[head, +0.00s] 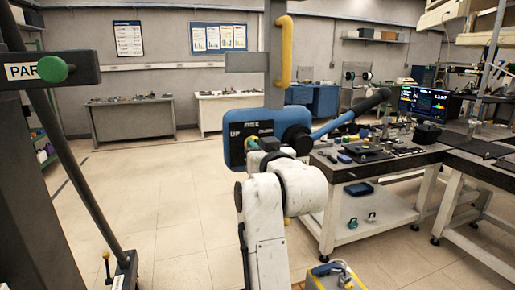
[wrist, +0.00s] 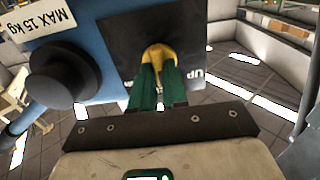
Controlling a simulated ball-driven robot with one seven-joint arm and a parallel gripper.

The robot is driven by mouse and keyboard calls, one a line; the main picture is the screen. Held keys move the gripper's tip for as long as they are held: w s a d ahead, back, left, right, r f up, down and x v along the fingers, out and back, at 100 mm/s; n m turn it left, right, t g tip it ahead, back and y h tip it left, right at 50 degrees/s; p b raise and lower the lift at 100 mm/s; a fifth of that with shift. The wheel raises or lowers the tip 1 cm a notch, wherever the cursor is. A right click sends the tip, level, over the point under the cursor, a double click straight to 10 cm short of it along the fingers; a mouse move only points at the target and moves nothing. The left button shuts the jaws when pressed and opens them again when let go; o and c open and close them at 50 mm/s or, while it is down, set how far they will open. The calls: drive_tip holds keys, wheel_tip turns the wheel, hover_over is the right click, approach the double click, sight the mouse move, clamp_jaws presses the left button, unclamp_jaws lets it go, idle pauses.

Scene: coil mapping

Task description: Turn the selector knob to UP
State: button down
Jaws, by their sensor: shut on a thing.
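The yellow selector knob (wrist: 159,54) sits on a black panel (wrist: 118,45) on a blue housing, seen in the wrist view. My gripper (wrist: 158,74) has green fingers, one on each side of the knob, and is shut on it. The label UP (wrist: 196,75) is printed on the panel beside the knob. In the head view the panel (head: 236,157) shows UP at its left and another label at the top. There my wrist and gripper (head: 252,146) hide most of the knob, so its pointing direction cannot be told.
The blue housing (head: 289,95) carries a black-gripped handle (head: 366,106) reaching right and hangs below a grey column with a yellow handle (head: 285,50). A dark post with a green knob (head: 54,69) stands at left. A cluttered workbench (head: 375,168) is at right.

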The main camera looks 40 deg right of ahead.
drive_tip(key=shift+n+p, duration=0.3)
drive_tip(key=shift+p, duration=0.05)
drive_tip(key=shift+a+n+p, duration=0.15)
drive_tip(key=shift+n+p, duration=2.35)
drive_tip(key=shift+n, duration=1.1)
drive_tip(key=c, duration=1.1)
unclamp_jaws()
drive_tip(key=shift+c, duration=0.2)
